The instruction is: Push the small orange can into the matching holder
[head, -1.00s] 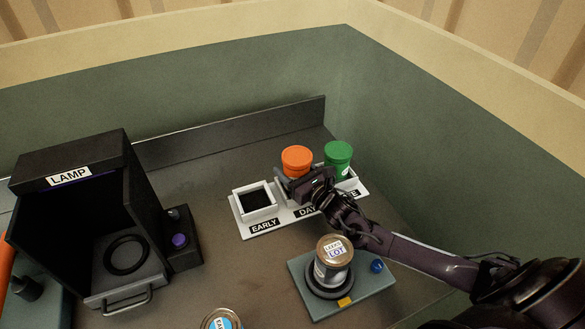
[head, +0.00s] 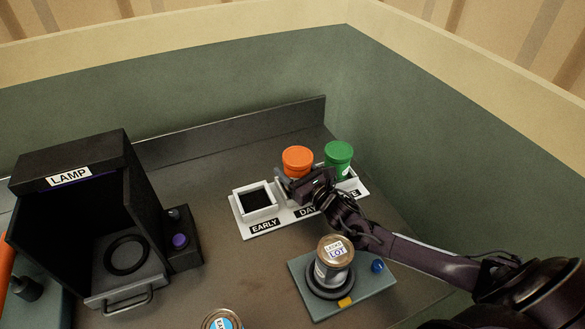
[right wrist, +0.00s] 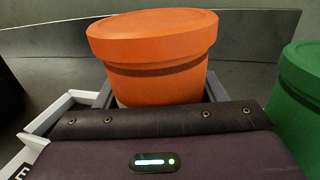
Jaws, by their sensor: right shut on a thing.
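The small orange can (head: 298,160) stands upright at the middle compartment of the white holder rack (head: 236,212), behind the "DAY" label. It also fills the middle of the right wrist view (right wrist: 150,60). My right gripper (head: 297,182) is at the can's front, low on its body, and shut on it. The fingertips are mostly hidden, and I cannot tell how deep the can sits. The left compartment, labelled "EARLY", is empty. A green can (head: 338,157) stands in the right compartment. My left gripper is not in view.
A tan-lidded can (head: 332,262) stands on a teal pad (head: 372,292) below my right arm. A black LAMP box (head: 70,160) stands at left. A blue-labelled can (head: 222,320) is cut off at the bottom. A low wall (head: 230,130) runs behind the rack.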

